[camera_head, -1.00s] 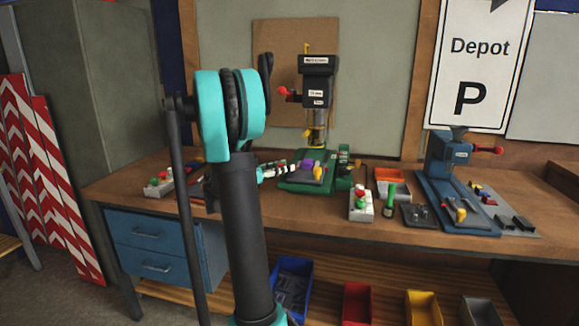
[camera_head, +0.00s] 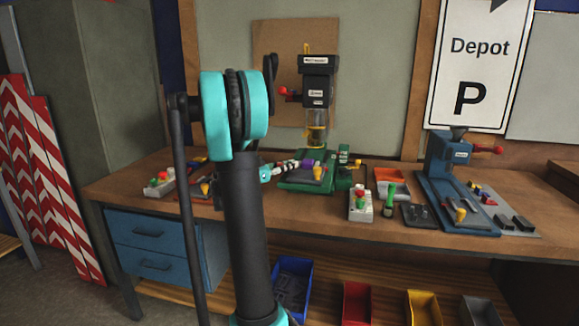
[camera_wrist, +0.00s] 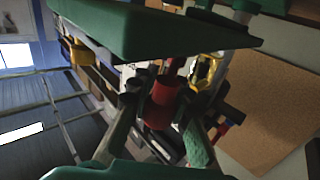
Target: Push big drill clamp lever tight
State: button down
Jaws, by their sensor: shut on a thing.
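The big drill (camera_head: 317,82) stands at the back of the bench, a dark head with a red-knobbed handle at its left. Its green base (camera_head: 300,186) carries a grey plate with small purple and yellow parts. My gripper (camera_head: 288,165) reaches in at the left side of this base, low over the bench, partly hidden by my arm. In the wrist view, my gripper (camera_wrist: 163,97) has its fingers on both sides of a red cylindrical grip (camera_wrist: 162,106), seemingly the clamp lever, and is shut on it. The green base edge (camera_wrist: 150,35) crosses the top of that view.
A smaller blue drill (camera_head: 447,155) stands at the right. A white button box (camera_head: 361,205), an orange-and-grey tray (camera_head: 391,181) and another button box (camera_head: 158,185) lie on the bench. Coloured bins (camera_head: 357,302) sit on the shelf below. The bench front between the drills is fairly crowded.

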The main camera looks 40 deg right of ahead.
jog(key=shift+s+t, duration=0.1)
jog(key=shift+t, duration=0.2)
jog(key=n+t, duration=0.2)
jog(key=t, duration=0.1)
jog(key=s+n+t, duration=0.1)
jog(key=t, duration=0.1)
jog(key=shift+d+n+y, duration=0.3)
jog(key=shift+n, duration=0.1)
jog(key=n+t, duration=0.1)
jog(key=n+t+y, duration=0.1)
jog(key=t, duration=0.1)
jog(key=shift+s+d, duration=0.15)
jog(key=shift+d, duration=0.05)
jog(key=shift+d+n+t+y, duration=0.2)
jog(key=shift+n+t+y, duration=0.6)
jog(key=shift+t, duration=0.5)
jog(key=shift+n+t, duration=0.3)
jog(key=c, duration=1.4)
grip_release()
